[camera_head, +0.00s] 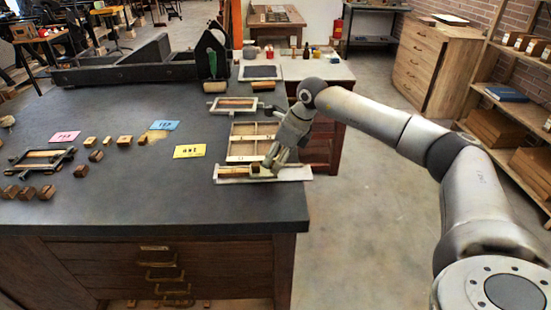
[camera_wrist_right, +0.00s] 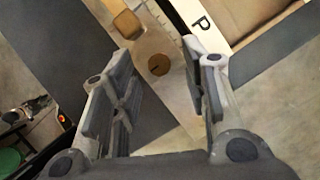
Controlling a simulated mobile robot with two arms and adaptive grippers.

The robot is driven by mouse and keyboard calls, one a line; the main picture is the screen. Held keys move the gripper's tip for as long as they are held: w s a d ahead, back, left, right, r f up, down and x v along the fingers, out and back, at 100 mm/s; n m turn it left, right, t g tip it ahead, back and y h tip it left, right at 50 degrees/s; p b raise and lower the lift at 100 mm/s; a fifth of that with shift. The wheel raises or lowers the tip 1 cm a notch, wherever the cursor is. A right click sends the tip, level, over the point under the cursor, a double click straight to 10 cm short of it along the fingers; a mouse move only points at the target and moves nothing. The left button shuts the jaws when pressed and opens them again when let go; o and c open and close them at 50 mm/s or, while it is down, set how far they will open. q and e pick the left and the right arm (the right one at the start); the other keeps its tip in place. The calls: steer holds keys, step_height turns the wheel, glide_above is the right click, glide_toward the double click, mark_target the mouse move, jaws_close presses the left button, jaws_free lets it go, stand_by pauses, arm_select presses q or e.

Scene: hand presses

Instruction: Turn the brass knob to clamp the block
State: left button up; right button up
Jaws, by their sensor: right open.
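My right gripper (camera_head: 272,166) is open above the front end of a pale composing tray (camera_head: 236,179) at the table's right edge. In the right wrist view its fingers (camera_wrist_right: 163,72) stand apart on either side of a small round brown disc (camera_wrist_right: 158,64), which looks like the brass knob. I cannot tell whether the fingers touch it. A small wooden block (camera_head: 256,168) sits in the tray, left of the gripper; it also shows in the right wrist view (camera_wrist_right: 127,24). The knob is hidden in the head view. My left gripper is not recognisable.
A divided wooden tray (camera_head: 229,144) lies just behind. A yellow card (camera_head: 189,151), small wooden blocks (camera_head: 124,141) and a dark frame (camera_head: 40,160) lie to the left. A long dark press (camera_head: 125,66) stands at the back. The table's front middle is clear.

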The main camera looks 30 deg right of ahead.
steer(key=shift+w+a+f, duration=0.15)
steer(key=shift+f, duration=0.35)
steer(key=shift+c, duration=0.2)
jaws_close()
